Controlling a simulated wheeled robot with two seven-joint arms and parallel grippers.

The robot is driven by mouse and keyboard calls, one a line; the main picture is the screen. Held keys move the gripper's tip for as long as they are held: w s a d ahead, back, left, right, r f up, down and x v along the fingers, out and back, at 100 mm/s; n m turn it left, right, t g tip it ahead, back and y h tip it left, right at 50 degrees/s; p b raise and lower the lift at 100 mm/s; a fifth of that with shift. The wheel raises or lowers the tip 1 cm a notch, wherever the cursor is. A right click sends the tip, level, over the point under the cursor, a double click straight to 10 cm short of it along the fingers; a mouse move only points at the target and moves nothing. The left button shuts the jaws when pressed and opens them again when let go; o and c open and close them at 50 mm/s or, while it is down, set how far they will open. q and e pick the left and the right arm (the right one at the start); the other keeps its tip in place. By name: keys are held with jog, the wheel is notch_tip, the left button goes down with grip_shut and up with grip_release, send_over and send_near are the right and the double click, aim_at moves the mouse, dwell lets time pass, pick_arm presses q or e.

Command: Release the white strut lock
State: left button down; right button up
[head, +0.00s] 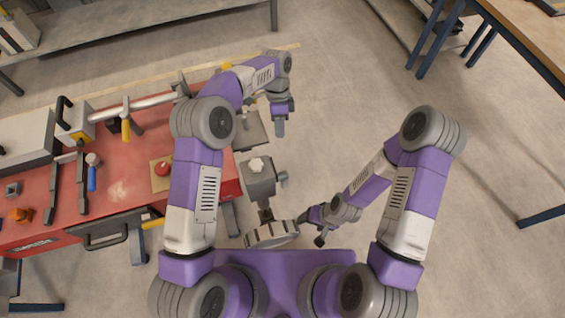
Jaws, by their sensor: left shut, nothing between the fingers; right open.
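A white lobed knob (257,163) sits on top of a grey block (259,182) beside the red bench's right end. It is the most lock-like white part in view, but I cannot tell for sure that it is the strut lock. My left gripper (280,128) is shut and empty, pointing down above and to the right of the knob, apart from it in the picture. My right gripper (311,229) is open and empty, low in the view, just right of a pale ribbed wheel (271,235). I cannot tell whether it touches the wheel.
The red bench (122,188) carries a red button (162,169), a blue-handled tool (92,178), an orange knob (20,215) and a pipe with a yellow handle (126,128). My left arm crosses its right end. The floor on the right is clear up to a wooden table (535,32).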

aim_at(284, 181)
pick_arm(q)
notch_tip(284, 181, down, 5)
jog(key=b, duration=0.4)
jog(key=shift+f+b, duration=0.2)
jog(key=shift+b, duration=0.1)
jog(key=s+f+b, duration=0.4)
jog(key=s+f, duration=0.3)
jog(key=f, duration=0.2)
jog(key=shift+s+d, duration=0.3)
jog(key=shift+d, duration=0.15)
